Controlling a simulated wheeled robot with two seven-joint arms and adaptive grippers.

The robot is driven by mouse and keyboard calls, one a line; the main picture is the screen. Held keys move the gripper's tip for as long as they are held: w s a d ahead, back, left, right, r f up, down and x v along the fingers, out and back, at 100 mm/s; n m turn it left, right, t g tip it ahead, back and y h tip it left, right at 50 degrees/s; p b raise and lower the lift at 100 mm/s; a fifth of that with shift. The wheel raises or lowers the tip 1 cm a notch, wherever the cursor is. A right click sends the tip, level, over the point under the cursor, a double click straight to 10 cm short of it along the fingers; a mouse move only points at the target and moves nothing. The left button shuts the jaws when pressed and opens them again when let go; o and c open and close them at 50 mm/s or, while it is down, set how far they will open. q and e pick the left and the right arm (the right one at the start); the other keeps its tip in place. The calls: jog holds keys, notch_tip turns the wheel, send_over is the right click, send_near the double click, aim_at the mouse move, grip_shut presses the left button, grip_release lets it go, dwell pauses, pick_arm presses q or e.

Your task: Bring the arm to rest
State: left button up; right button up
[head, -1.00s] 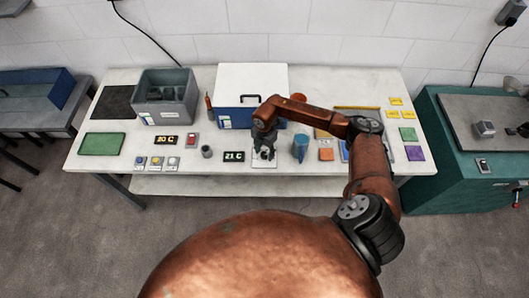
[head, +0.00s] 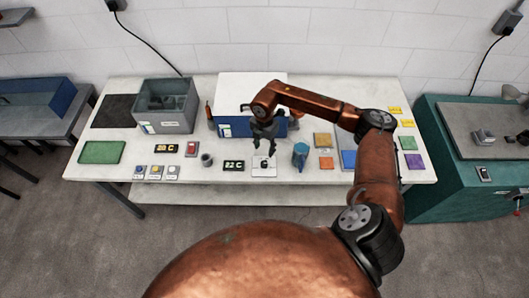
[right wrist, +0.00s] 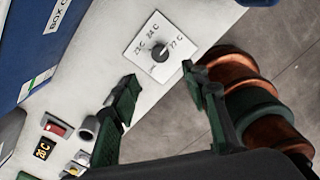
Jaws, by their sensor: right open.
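My right arm reaches over the white table from the right in the head view. Its right gripper (head: 264,150) points down above a white dial plate (head: 263,170). The gripper is open and empty. In the right wrist view its two green-black fingers (right wrist: 163,98) stand wide apart, with bare table and floor beyond them. The dial plate also shows there, with its dark knob (right wrist: 160,49) and printed temperatures, clear of both fingers. My left gripper is not in view.
Near the right gripper stand a blue mug (head: 300,155), a grey cup (head: 207,160), a small black display (head: 234,165) and a white-lidded blue box (head: 240,87). A grey bin (head: 167,122) stands further left.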

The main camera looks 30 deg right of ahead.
jog(key=shift+r, duration=0.25)
dwell(0.3)
